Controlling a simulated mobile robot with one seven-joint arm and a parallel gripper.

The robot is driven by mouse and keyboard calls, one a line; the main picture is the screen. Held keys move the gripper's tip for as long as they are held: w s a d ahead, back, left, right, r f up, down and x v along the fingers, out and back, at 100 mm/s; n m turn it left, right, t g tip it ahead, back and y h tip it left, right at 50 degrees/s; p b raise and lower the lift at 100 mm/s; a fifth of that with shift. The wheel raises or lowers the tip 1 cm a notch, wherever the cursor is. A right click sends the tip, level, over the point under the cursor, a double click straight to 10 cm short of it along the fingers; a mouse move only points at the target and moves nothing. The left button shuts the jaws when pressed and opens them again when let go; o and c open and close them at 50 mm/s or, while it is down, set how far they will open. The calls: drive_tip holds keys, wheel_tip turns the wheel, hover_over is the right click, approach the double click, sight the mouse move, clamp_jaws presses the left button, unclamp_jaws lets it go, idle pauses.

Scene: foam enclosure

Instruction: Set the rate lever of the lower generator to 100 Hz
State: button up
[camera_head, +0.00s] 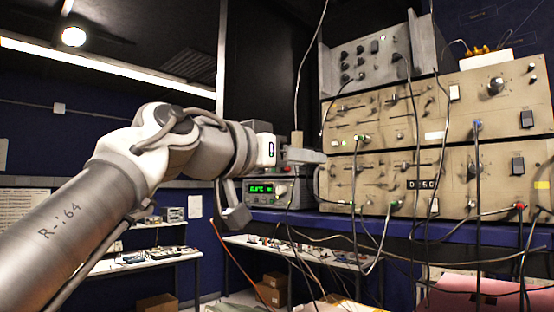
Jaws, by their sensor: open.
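The lower generator (450,190) is a beige panel on the blue shelf at the right, with several small slide levers, a dark knob and a small counter window (421,184). Its levers (343,185) sit in the left part of its face. Which one is the rate lever, and where it is set, is too small to read. My gripper (306,148) is open and looks empty. In the picture it lies just left of the generators' left edge, about where the two units meet. Its distance to the panel cannot be told.
A similar upper generator (465,100) stands on the lower one, with a grey unit (370,60) on top. Cables hang across the panels. A meter with a green display (261,189) sits left of the lower generator. The blue shelf edge (300,217) runs below them.

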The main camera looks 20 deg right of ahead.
sight(358, 165)
drive_tip(key=p+x, duration=0.4)
drive_tip(key=x, duration=1.3)
drive_tip(key=shift+d, duration=0.1)
clamp_jaws()
idle(0.8)
